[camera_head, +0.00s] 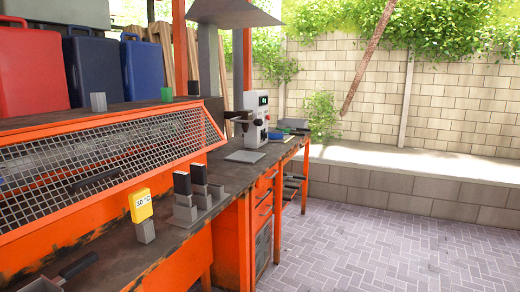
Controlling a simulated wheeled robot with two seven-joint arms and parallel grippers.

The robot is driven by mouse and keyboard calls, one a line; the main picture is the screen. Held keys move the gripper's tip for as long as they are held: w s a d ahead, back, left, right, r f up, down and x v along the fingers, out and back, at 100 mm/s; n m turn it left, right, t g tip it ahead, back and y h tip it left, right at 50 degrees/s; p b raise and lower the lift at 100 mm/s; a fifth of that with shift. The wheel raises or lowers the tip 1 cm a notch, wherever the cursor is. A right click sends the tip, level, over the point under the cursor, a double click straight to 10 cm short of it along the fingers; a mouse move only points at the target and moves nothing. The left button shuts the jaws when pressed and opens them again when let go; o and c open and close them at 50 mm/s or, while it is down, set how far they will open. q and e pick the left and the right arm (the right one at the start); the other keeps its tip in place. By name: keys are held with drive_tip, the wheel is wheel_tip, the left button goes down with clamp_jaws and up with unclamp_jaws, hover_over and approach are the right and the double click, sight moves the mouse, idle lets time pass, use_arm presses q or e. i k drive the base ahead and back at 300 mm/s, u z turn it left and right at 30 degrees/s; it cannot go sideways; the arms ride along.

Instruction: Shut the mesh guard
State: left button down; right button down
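The mesh guard (120,143) is a long wire-mesh panel in an orange frame. It runs along the left of the bench, below the shelf that bears the cases, and slopes down toward the front. A dark bar-shaped handle (95,181) shows on its lower left part. Its left end is cut off by the picture edge. I cannot tell from this view how far open or shut the guard is. Neither of my grippers is in view.
On the bench (240,176) before the guard stand a yellow display (141,204) reading 30 °C and a grey holder (186,213) with dark-topped blocks. A dark-handled object (75,267) lies bottom left. A white machine (256,119) stands farther back. The paved floor (380,240) at right is clear.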

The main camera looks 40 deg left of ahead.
sight(15, 235)
drive_tip(key=z, duration=0.05)
drive_tip(key=i, duration=2.35)
drive_tip(key=u, duration=1.65)
drive_tip(key=i, duration=1.05)
drive_tip(key=u, duration=1.05)
